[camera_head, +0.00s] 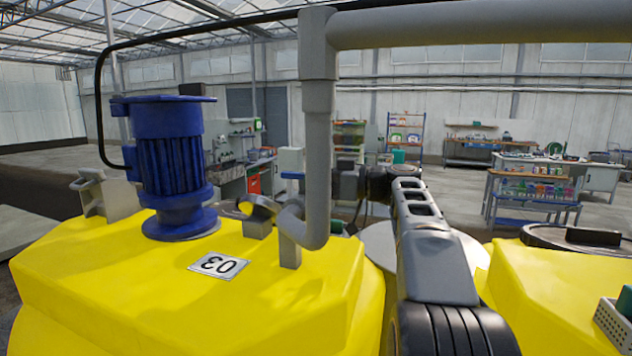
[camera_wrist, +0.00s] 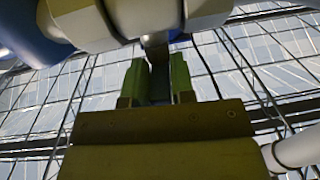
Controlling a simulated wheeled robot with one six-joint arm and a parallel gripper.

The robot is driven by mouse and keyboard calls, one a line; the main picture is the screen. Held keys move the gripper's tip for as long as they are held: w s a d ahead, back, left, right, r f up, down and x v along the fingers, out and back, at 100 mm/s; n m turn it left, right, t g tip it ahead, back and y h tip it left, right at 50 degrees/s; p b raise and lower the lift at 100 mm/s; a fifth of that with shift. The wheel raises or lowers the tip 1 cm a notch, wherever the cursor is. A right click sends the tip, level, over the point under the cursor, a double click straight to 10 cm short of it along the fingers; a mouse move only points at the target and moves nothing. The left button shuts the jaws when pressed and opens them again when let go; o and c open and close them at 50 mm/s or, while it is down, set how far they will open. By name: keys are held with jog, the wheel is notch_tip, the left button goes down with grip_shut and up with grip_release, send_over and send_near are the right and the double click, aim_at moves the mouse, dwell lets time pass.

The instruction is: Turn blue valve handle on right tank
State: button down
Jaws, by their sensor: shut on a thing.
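In the wrist view, my gripper (camera_wrist: 157,78) points up, and its two green finger pads are closed on a narrow dark bluish handle (camera_wrist: 158,56). I take it for the blue valve handle; shadow makes its colour hard to tell. The handle meets a pale valve body and pipe fitting (camera_wrist: 143,14) just above the fingertips. In the head view, my arm reaches forward between two yellow tanks, the left one (camera_head: 290,295) marked 03 and the right one (camera_head: 560,295).
A grey pipe (camera_head: 318,150) rises from the left tank and bends right above my arm. A blue motor (camera_head: 170,165) stands on that tank. Part of a large blue object (camera_wrist: 25,35) and a white pipe (camera_wrist: 298,149) flank the wrist view. Workbenches (camera_head: 540,170) stand far behind.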

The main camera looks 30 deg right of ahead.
jog(key=n+g, duration=0.1)
jog(key=n+g+y, duration=0.1)
jog(key=g+y+p, duration=0.1)
jog(key=shift+w+d+r+n+g, duration=0.15)
jog(key=shift+w+d+n+g, duration=0.15)
jog(key=shift+w+n, duration=0.1)
jog(key=shift+n+g+y, duration=0.3)
jog(key=shift+g+y, duration=0.1)
jog(key=c, duration=1)
grip_release()
jog(key=shift+c, duration=0.2)
jog(key=b+v, duration=0.1)
jog(key=v, duration=1.2)
jog(key=shift+s+d, duration=0.25)
jog(key=shift+d, duration=0.1)
